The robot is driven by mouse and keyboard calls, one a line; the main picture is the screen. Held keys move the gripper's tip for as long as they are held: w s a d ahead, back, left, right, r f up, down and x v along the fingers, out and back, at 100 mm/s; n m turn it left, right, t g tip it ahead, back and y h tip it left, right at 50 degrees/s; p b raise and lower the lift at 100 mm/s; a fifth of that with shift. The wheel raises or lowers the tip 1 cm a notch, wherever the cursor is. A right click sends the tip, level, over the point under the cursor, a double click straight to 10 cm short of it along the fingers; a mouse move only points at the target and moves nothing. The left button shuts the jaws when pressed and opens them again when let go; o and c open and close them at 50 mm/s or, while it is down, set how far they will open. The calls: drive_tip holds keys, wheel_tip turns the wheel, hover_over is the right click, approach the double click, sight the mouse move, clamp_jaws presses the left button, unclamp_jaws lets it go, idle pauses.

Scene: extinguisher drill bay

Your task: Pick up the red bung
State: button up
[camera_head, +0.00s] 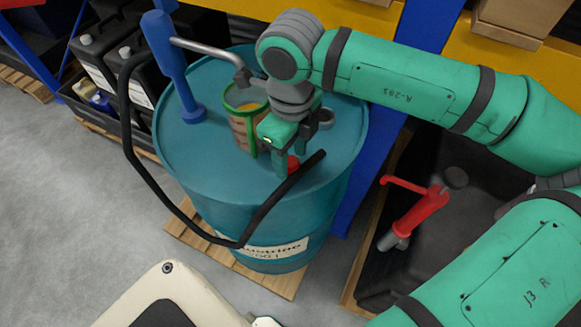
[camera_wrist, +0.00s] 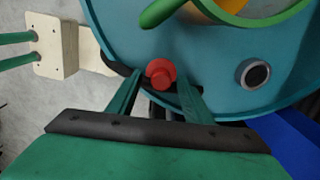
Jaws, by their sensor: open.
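The red bung (camera_head: 293,163) is on the top of the teal drum (camera_head: 205,150), near its front edge. In the wrist view the bung (camera_wrist: 161,72) shows whole as a round red cap with a raised knob. My gripper (camera_head: 289,161) is open and points down over the drum top. Its two green fingers (camera_wrist: 160,82) stand on either side of the bung, with gaps showing. In the head view the fingers partly hide the bung. I cannot tell whether a finger touches it.
A green-rimmed container (camera_head: 247,112) with orange contents stands close to my gripper. A blue hand pump (camera_head: 170,62) with a black hose (camera_head: 170,196) rises from the drum; the hose loops across its front. A round opening (camera_wrist: 254,74) lies right of the bung.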

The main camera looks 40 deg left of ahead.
drive_tip(key=shift+w+f, duration=0.15)
drive_tip(key=shift+f, duration=0.85)
